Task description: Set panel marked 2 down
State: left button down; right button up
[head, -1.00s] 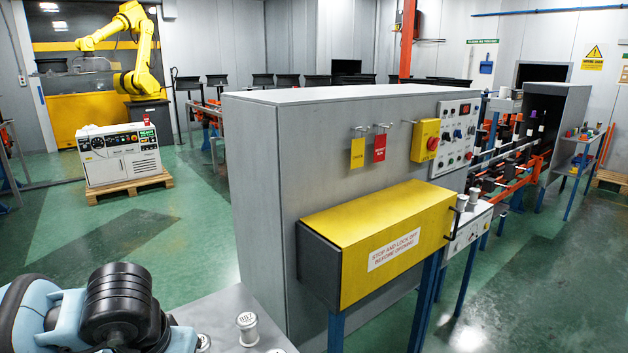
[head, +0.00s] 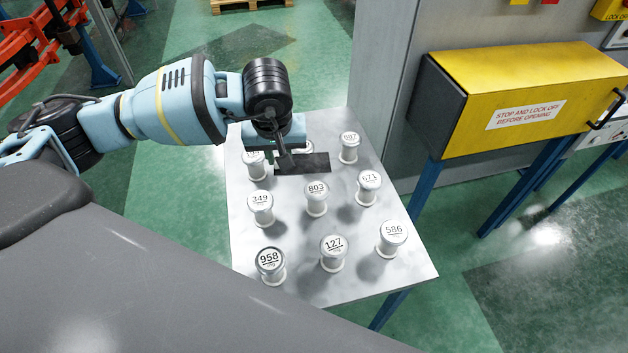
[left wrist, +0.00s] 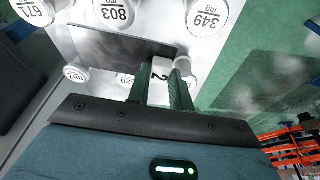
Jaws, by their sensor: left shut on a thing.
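A flat dark panel (head: 312,162) is over the far part of the pale table (head: 300,288), among the spindles. In the left wrist view the dark panel (left wrist: 112,44) carries a white tab marked 2 (left wrist: 160,72). My left gripper (head: 287,165) is shut on this tab; its green fingers also show in the left wrist view (left wrist: 165,92). I cannot tell whether the panel touches the table. The arm hides part of the far spindles. My right gripper is not in view.
Several white spindles stand upright on the table, including 803 (head: 317,197), 887 (head: 349,148), 671 (head: 368,187), 349 (head: 261,207), 958 (head: 270,265), 127 (head: 333,252) and 586 (head: 391,238). A grey cabinet with a yellow box (head: 530,95) stands to the right.

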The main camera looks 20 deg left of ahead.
aim_at(280, 190)
pick_arm(q)
jog(key=shift+w+a+f+n+y, duration=0.3)
jog(key=shift+w+a+f+n, duration=0.7)
jog(key=shift+f, duration=0.25)
jog(key=shift+a+f, duration=0.1)
jog(key=shift+f, duration=4.9)
jog(key=shift+f, duration=0.2)
jog(key=c, duration=1.3)
grip_release()
jog(key=shift+o, duration=0.2)
jog(key=shift+r, duration=0.1)
jog(key=shift+r, duration=0.25)
jog(key=v, duration=1.1)
jog(key=shift+s+r, duration=0.1)
jog(key=shift+r, duration=0.25)
